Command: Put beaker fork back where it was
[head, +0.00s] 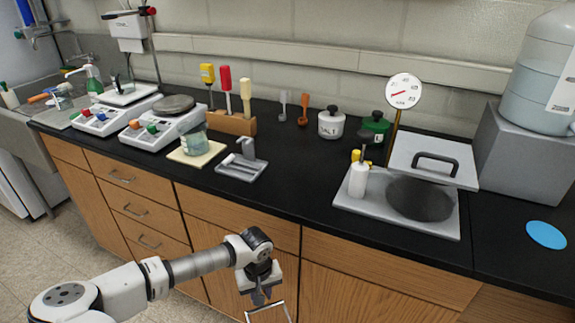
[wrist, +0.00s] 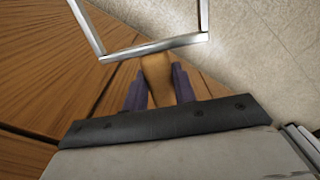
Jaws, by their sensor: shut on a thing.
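My gripper (head: 261,294) is in front of the wooden cabinet doors, below the counter's front edge. It is shut on the beaker fork (wrist: 155,70), whose tan handle sits between the two dark fingers in the wrist view. The fork's bright metal frame extends away from the fingers. In the head view only part of this metal frame (head: 283,306) shows, at the bottom edge. The wrist view also shows my gripper (wrist: 160,85), with cabinet wood and pale floor behind it.
The black counter (head: 300,180) holds two white hotplates, a beaker on a pale pad (head: 190,154), a wooden block (head: 232,123) with upright tools, and a grey basin unit (head: 404,214) with a raised lid. A blue disc (head: 546,235) lies at the right. The counter's middle front is clear.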

